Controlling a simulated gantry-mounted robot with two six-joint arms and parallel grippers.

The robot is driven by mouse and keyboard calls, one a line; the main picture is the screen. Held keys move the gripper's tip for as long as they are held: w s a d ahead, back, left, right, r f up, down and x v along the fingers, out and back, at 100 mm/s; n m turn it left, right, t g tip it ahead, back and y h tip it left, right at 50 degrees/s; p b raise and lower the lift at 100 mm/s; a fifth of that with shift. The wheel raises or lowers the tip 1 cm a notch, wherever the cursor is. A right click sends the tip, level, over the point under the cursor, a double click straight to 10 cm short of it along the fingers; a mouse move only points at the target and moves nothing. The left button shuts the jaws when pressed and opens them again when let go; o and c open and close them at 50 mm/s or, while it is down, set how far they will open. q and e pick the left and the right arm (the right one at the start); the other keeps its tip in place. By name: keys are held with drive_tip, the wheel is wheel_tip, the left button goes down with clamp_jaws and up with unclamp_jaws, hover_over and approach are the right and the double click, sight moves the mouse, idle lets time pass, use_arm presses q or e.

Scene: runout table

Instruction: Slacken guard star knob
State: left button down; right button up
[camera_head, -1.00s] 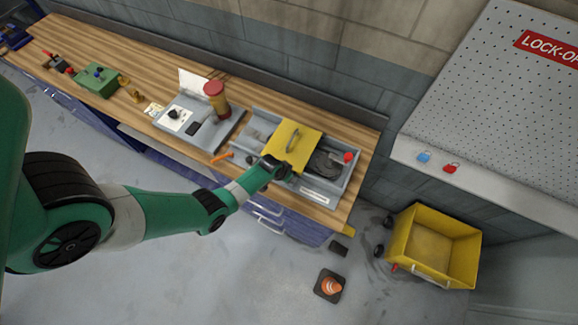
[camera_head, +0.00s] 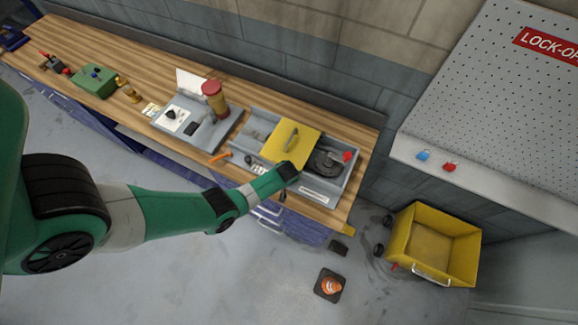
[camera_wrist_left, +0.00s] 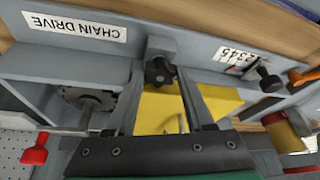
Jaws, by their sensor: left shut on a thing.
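The black star knob (camera_wrist_left: 158,71) is on the grey housing wall below the yellow guard (camera_head: 290,143) in the head view. In the left wrist view the knob sits between the tips of my left gripper (camera_wrist_left: 160,78), which is shut on it. The yellow guard (camera_wrist_left: 160,110) shows behind the fingers. In the head view my left gripper (camera_head: 290,172) is at the front edge of the grey chain drive box (camera_head: 345,190), and the arm hides the knob. The guard has a handle on top and lies across the box. My right gripper is not in view.
A dark sprocket (camera_head: 323,162) and a red knob (camera_head: 347,156) are right of the guard. A panel with a red-topped beacon (camera_head: 215,98) stands left of the box. An orange-handled tool (camera_head: 219,157) lies between them. A yellow bin (camera_head: 440,240) stands on the floor.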

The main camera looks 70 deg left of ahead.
use_arm(q)
drive_tip(key=shift+n, duration=0.5)
drive_tip(key=shift+c, duration=1.4)
unclamp_jaws()
